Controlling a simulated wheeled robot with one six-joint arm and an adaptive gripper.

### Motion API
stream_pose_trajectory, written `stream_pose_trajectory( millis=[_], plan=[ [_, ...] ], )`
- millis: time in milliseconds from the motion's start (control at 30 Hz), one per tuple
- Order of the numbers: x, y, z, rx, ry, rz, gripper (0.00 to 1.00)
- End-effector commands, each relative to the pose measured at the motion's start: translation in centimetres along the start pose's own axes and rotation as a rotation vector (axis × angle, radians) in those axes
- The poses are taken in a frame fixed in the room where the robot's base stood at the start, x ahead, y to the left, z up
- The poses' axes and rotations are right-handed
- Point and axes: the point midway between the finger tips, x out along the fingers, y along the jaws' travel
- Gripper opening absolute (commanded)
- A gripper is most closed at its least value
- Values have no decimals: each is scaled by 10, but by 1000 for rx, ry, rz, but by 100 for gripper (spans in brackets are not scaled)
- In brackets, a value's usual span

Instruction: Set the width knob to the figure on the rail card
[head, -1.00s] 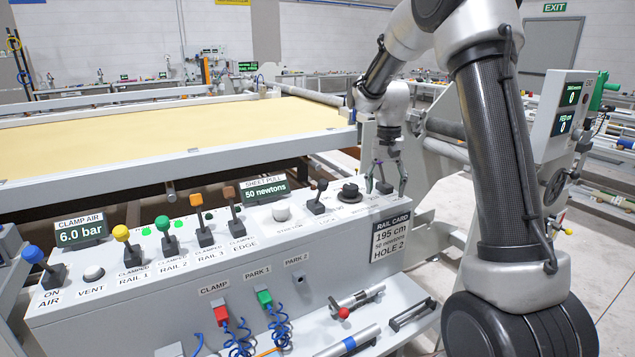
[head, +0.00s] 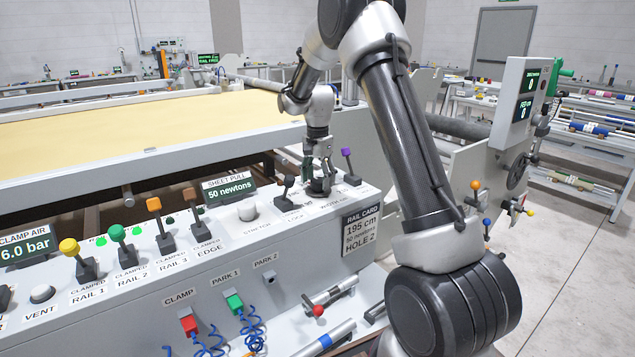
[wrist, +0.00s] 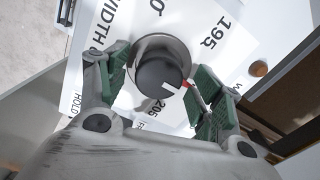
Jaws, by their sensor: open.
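The width knob (wrist: 158,72) is black and round, on a white dial plate with WIDTH lettering. In the wrist view a white mark on it, with a red tip beside it, points lower right, between the figures 195 and 205. My gripper (wrist: 160,84) is open, its green pads on either side of the knob; I cannot tell whether they touch it. In the head view my gripper (head: 322,168) is down over the knob (head: 319,187), partly hiding it. The rail card (head: 361,231) on the panel's front reads 195 cm, 50 newtons, HOLE 2.
A black lever (head: 285,188) stands left of the knob and a purple-topped lever (head: 349,166) to its right. The sheet pull display (head: 228,191) reads 50 newtons. A shelf with tools (head: 318,311) lies below the panel.

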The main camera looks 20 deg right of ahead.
Motion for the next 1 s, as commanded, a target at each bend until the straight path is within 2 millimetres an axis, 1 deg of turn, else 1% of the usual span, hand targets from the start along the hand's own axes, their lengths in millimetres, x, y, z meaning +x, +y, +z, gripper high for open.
stream_pose_trajectory(
  millis=[33,133,367,400,467,500,633,667,1000],
  plan=[
    [5,0,0,0,-1,2,66],
    [11,0,0,-1,0,0,66],
    [12,0,0,-1,0,0,66],
    [12,0,0,-1,0,0,64],
    [12,0,0,-1,0,0,54],
    [12,0,0,-1,0,0,46],
    [12,0,0,-1,0,-1,23],
    [12,0,0,-1,0,-1,21],
    [12,0,0,-39,0,-1,21]
  ],
)
